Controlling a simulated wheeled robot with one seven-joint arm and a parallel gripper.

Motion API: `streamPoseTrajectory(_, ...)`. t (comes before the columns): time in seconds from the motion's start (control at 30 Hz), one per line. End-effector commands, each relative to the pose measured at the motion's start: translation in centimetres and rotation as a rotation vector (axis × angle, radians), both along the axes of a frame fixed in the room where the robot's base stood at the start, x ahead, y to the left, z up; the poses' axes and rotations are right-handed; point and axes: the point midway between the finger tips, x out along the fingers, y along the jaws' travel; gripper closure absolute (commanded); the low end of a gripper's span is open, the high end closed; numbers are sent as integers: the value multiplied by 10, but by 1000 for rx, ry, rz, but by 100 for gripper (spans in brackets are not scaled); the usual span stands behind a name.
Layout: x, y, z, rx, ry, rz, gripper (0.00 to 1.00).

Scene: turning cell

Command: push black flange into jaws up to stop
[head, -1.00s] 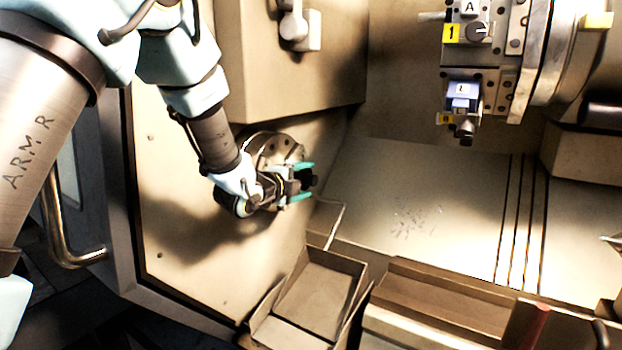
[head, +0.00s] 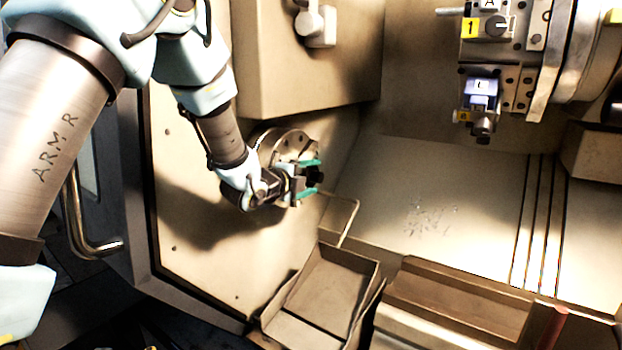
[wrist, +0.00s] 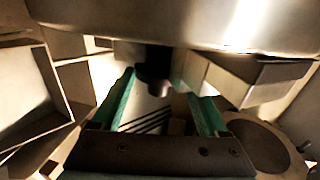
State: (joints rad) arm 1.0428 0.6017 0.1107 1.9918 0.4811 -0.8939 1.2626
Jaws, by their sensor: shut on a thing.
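The black flange (head: 315,175) is held between the green fingertips of my gripper (head: 307,178) in the head view. In the wrist view the dark flange (wrist: 153,92) shows between the two green fingers (wrist: 164,108), partly in shadow. The round metal chuck (head: 285,143) is on the headstock wall, behind my gripper and partly covered by it. In the wrist view the chuck (wrist: 200,22) fills the top, with a blocky jaw (wrist: 250,78) right of the flange. I cannot tell whether the flange touches the jaws or the stop.
The tool turret (head: 545,60) with its holders stands at upper right, well apart from my gripper. An open tray (head: 330,290) lies below the chuck. The sloped bed (head: 440,190) to the right is clear apart from scattered chips.

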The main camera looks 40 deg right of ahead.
Motion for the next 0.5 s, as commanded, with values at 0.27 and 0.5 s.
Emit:
streamPoseTrajectory(0.27,1,0,2,-5,-2,0,100)
streamPoseTrajectory(0.5,4,0,2,-6,-2,0,100)
